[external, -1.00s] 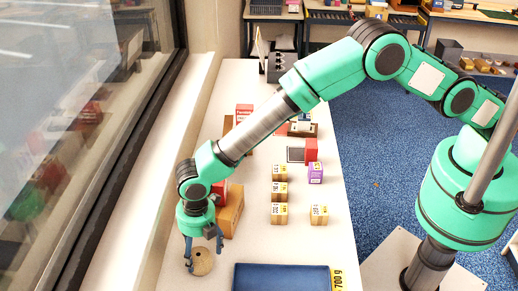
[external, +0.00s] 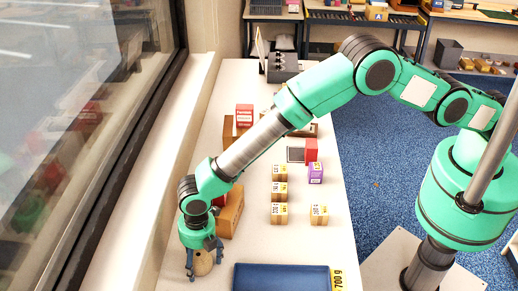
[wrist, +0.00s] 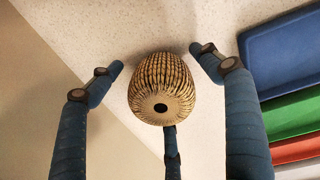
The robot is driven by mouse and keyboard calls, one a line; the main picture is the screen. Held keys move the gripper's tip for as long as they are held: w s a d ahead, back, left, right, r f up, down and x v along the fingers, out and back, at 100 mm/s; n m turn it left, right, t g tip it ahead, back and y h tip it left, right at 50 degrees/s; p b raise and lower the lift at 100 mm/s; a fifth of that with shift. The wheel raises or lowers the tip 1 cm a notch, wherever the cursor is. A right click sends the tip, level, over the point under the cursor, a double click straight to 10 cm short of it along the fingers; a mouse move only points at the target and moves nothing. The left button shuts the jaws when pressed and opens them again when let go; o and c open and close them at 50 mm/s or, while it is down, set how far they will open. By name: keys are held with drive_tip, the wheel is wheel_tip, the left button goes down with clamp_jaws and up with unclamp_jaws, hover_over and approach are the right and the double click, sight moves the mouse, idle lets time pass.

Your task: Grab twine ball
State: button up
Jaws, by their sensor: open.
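The twine ball (wrist: 160,85) is tan, ribbed and rounded, with a dark hole facing the wrist camera. It stands on the white table near its left edge; in the external view the twine ball (external: 203,264) is partly covered by my fingers. My gripper (wrist: 160,80) is open above and around it, with one finger on each side and a third below it in the wrist view. A gap shows between the ball and the two side fingers. Whether the third finger touches it I cannot tell. My gripper also shows in the external view (external: 204,268).
A blue tray (external: 281,278) lies right of the ball, with green and red trays (wrist: 297,148) beyond it in the wrist view. A brown carton (external: 230,212) stands close behind my gripper. Several small boxes (external: 279,191) stand mid-table. The window ledge runs along the left.

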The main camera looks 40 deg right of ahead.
sight(198, 254)
idle(0.3)
drive_tip(key=c, duration=1.3)
drive_tip(key=shift+r, duration=0.15)
drive_tip(key=shift+r, duration=0.75)
wheel_tip(198, 254, up, 2)
drive_tip(key=s+d, duration=0.2)
drive_tip(key=d, duration=0.2)
drive_tip(key=s+d, duration=0.3)
drive_tip(key=d, duration=0.2)
drive_tip(key=s+d+r, duration=0.1)
drive_tip(key=s+d, duration=0.2)
drive_tip(key=d, duration=0.2)
drive_tip(key=shift+r, duration=0.1)
